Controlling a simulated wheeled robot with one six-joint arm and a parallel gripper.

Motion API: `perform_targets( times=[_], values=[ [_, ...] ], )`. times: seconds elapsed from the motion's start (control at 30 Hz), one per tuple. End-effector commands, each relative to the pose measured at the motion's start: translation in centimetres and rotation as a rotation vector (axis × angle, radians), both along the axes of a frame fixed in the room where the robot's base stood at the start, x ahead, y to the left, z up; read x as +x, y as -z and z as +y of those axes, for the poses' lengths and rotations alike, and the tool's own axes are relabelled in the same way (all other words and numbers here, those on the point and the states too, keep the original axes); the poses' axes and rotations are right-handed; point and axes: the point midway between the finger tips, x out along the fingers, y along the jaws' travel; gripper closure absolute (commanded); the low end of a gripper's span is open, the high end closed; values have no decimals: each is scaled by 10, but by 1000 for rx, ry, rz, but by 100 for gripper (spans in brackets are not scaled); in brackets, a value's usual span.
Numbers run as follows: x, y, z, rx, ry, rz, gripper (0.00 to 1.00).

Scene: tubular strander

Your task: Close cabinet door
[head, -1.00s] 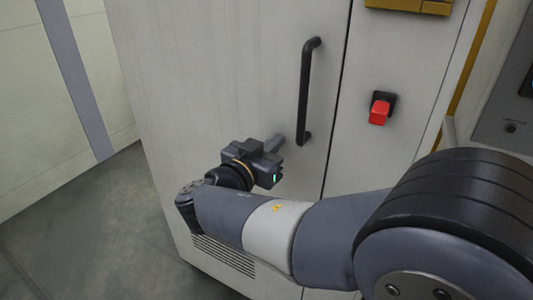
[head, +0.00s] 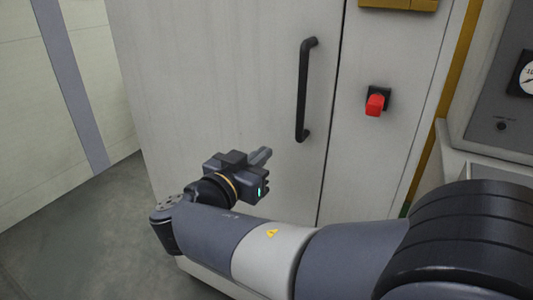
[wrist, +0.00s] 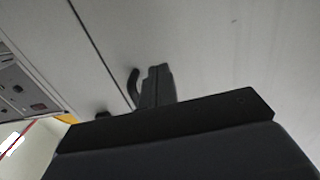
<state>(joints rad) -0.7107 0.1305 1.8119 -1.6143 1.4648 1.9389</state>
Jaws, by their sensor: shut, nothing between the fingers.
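The cabinet door (head: 220,80) is a large pale grey panel with a black vertical bar handle (head: 303,90) near its right edge. A thin dark seam runs between the door and the fixed panel to its right. The door looks flush or nearly so; I cannot tell whether a small gap is left. My gripper (head: 264,154) is shut and empty, left of and below the handle, close to the door face. Contact with the door cannot be told. In the wrist view my shut fingers (wrist: 157,86) point at the door, and part of the handle (wrist: 134,84) shows beside them.
A red switch (head: 375,104) sits on the fixed panel right of the seam. A grey panel with a gauge (head: 527,80) stands at the far right. The floor (head: 75,235) left of the cabinet is clear, up to a pale wall (head: 30,120).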

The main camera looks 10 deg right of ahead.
Motion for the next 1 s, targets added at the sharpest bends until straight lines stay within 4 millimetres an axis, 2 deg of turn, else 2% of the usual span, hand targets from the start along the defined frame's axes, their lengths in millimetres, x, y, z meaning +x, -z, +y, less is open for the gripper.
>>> perform_targets(
  times=[0.3,0.5,1.0],
  values=[
    [-37,0,31,1,-7,1,100],
    [-54,0,44,1,-6,1,100],
    [-60,1,48,0,-2,1,100]
  ],
)
